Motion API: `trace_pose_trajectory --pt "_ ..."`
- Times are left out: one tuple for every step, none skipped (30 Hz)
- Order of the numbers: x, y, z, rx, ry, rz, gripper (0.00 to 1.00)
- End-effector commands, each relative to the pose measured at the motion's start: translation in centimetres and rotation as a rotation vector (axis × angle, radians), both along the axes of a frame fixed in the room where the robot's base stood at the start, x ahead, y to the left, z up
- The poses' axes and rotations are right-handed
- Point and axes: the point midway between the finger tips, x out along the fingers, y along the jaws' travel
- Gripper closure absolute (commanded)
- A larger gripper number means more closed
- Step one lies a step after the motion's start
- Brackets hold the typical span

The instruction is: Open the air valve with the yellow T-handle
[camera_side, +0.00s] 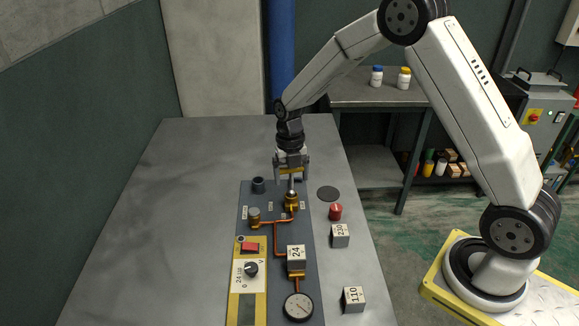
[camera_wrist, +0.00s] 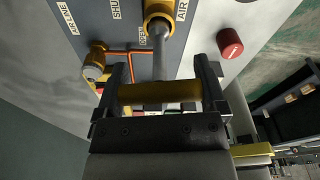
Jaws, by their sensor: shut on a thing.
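The yellow T-handle (camera_side: 291,169) tops a grey stem that rises from the brass air valve (camera_side: 291,201) on the grey panel. My gripper (camera_side: 291,176) points down over the valve and is shut on the handle's crossbar. In the wrist view the crossbar (camera_wrist: 160,92) spans between my two fingers (camera_wrist: 162,76), one at each end. The stem runs from behind the bar to the brass valve body (camera_wrist: 158,14). "SHUT" and "OPEN" labels are printed beside the valve; the exact handle angle against them is hard to tell.
Left of the valve are a dark cup (camera_side: 258,185) and a round-topped brass fitting (camera_side: 254,214), with copper pipe below. A red knob (camera_side: 335,212), a black disc (camera_side: 328,193) and numbered blocks (camera_side: 340,235) lie to the right. A gauge (camera_side: 298,307) is in front. The table's left side is clear.

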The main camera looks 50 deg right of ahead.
Motion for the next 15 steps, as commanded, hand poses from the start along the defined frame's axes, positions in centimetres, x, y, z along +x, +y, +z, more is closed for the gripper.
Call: trace_pose_trajectory --pt "0.0 0.0 0.2 -0.001 -0.001 0.000 0.66" --pt "0.0 0.0 0.3 -0.001 -0.001 0.000 0.66" --pt "0.0 0.0 0.5 -0.001 -0.001 0.000 0.66" --pt "0.0 0.0 0.6 0.000 0.000 0.000 0.66" --pt "0.0 0.0 0.7 0.000 0.000 0.000 0.66" --pt "0.0 0.0 0.8 0.000 0.000 0.000 0.66" --pt "0.0 0.0 0.9 0.000 0.000 0.000 0.66" --pt "0.0 0.0 1.0 0.000 0.000 0.000 0.66" --pt "0.0 0.0 1.2 0.000 0.000 0.000 0.66" --pt "0.0 0.0 1.3 0.000 0.000 0.000 0.66" --pt "0.0 0.0 1.4 -0.001 -0.001 0.000 0.66" --pt "0.0 0.0 1.5 -0.001 -0.001 0.000 0.66" --pt "0.0 0.0 1.6 -0.001 -0.001 0.000 0.66" --pt "0.0 0.0 1.7 -0.001 -0.001 0.000 0.66" --pt "0.0 0.0 1.9 -0.001 -0.001 0.000 0.66"
